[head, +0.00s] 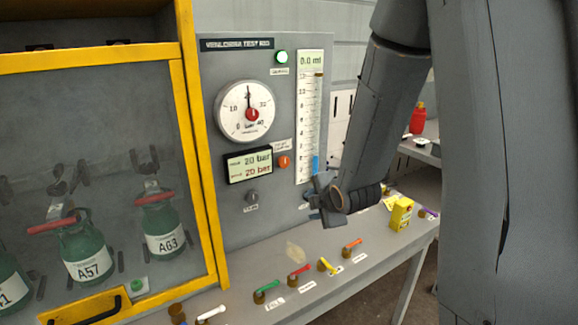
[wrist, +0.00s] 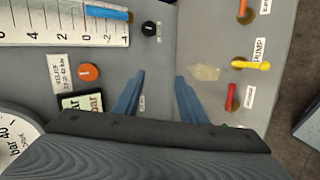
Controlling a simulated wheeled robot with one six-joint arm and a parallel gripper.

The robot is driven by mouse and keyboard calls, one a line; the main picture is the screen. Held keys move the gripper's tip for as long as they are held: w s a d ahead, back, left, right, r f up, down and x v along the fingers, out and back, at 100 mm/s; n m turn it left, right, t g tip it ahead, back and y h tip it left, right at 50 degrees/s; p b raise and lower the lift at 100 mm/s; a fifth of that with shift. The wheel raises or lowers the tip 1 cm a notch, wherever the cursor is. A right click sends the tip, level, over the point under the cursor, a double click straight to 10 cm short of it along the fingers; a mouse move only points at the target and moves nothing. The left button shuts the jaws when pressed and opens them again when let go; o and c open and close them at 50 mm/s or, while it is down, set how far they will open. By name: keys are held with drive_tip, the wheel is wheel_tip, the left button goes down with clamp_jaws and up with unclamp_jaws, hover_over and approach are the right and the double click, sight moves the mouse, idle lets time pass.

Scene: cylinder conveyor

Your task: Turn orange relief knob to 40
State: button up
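The orange relief knob (head: 285,161) is on the grey test panel (head: 227,210), right of the pressure display (head: 249,165). The display shows two lines that read 20 bar. The round gauge (head: 245,110) above has its needle pointing about straight up. My gripper (head: 317,200) is in front of the panel, lower right of the knob. In the wrist view the orange knob (wrist: 88,72) lies left of the fingers, clear of them. The two blue fingers (wrist: 161,95) are apart with nothing between them.
Several coloured valve levers (head: 298,270) stand on the bench below. A clear lump (head: 295,251) and a yellow box (head: 401,213) are also there. A yellow-framed cabinet (head: 205,180) with green bottles is at left. A black knob (wrist: 149,28) is near the fingers.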

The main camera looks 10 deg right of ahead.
sight(285, 162)
drive_tip(key=w+a+r+n+t+y+p, duration=0.1)
drive_tip(key=w+r+n+t, duration=0.1)
drive_tip(key=w+n, duration=0.2)
drive_tip(key=w+a+r+n+t+y+p, duration=0.1)
drive_tip(key=w+r+n+t+y, duration=0.1)
drive_tip(key=w+n, duration=0.3)
drive_tip(key=w+a+r+n+t+y, duration=0.1)
drive_tip(key=w+r+n+t, duration=0.1)
drive_tip(key=n, duration=0.6)
drive_tip(key=shift+w+a+r+n+t+y+p, duration=0.15)
drive_tip(key=shift+w+t+y+p, duration=0.1)
drive_tip(key=shift+w, duration=0.4)
drive_tip(key=shift+w+a+n+t+y+p, duration=0.15)
drive_tip(key=shift+w+t, duration=0.1)
drive_tip(key=shift+w, duration=0.4)
drive_tip(key=shift+c, duration=0.4)
drive_tip(key=c, duration=0.7)
